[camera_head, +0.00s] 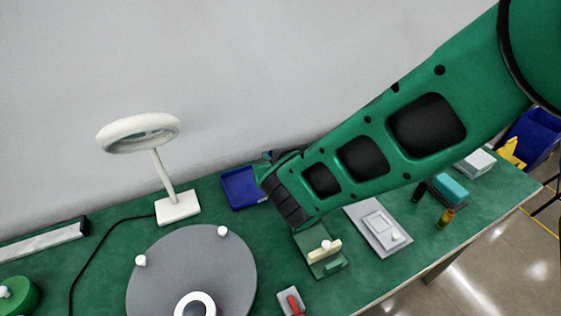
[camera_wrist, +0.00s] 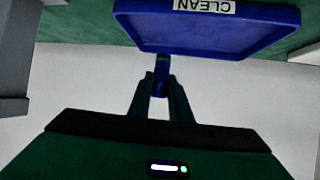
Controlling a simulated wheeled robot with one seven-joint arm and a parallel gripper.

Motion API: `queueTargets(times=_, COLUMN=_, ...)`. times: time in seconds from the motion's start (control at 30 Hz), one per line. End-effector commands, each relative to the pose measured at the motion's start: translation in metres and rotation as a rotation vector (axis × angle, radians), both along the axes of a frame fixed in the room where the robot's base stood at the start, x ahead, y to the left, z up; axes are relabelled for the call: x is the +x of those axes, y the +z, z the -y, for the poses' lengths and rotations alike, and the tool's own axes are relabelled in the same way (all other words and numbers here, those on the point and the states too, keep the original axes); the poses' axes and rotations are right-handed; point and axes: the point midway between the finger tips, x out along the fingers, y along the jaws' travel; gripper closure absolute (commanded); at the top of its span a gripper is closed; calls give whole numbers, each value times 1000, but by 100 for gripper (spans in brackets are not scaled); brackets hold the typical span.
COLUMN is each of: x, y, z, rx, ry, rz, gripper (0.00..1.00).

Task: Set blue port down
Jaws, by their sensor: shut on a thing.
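In the wrist view my gripper (camera_wrist: 160,92) is shut on the blue port (camera_wrist: 161,70), a small dark blue piece between the two fingertips. The blue tray (camera_wrist: 190,38), with a white label reading CLEAN, lies just beyond the port; I cannot tell whether the two touch. In the head view the same blue tray (camera_head: 231,188) lies at the back edge of the green table, left of my wrist. My gripper in the head view is mostly hidden behind my forearm, and the port is not clear there.
A ring lamp (camera_head: 177,206) stands left of the tray. A grey round turntable (camera_head: 200,255) is in front. A green fixture with a pale bar (camera_head: 322,252) and a grey plate (camera_head: 368,229) lie below and right of my wrist. The wall is close behind the tray.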

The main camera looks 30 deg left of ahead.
Motion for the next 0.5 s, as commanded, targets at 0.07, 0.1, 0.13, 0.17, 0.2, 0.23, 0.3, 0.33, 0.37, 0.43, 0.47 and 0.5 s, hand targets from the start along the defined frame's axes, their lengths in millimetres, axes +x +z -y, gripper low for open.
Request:
queueTargets(times=0.07, x=2, y=-3, z=1, rx=-1, ry=0, rz=1, gripper=100)
queueTargets(times=0.1, x=2, y=-5, z=1, rx=-2, ry=0, rz=0, gripper=100)
queueTargets(times=0.13, x=2, y=-8, z=0, rx=-2, ry=0, rz=0, gripper=100)
queueTargets(times=0.17, x=2, y=-11, z=0, rx=-1, ry=0, rz=0, gripper=100)
queueTargets(times=0.2, x=1, y=-16, z=0, rx=-3, ry=1, rz=0, gripper=100)
queueTargets(times=0.23, x=1, y=-21, z=1, rx=-4, ry=1, rz=-1, gripper=100)
queueTargets(times=0.3, x=1, y=-31, z=0, rx=-3, ry=1, rz=0, gripper=100)
queueTargets(times=0.33, x=1, y=-35, z=0, rx=-3, ry=1, rz=0, gripper=100)
queueTargets(times=0.37, x=1, y=-38, z=0, rx=-3, ry=1, rz=0, gripper=100)
queueTargets(times=0.43, x=1, y=-41, z=0, rx=-2, ry=0, rz=1, gripper=100)
queueTargets(times=0.47, x=2, y=-41, z=0, rx=-2, ry=0, rz=1, gripper=100)
queueTargets(times=0.5, x=2, y=-41, z=0, rx=0, ry=0, rz=2, gripper=100)
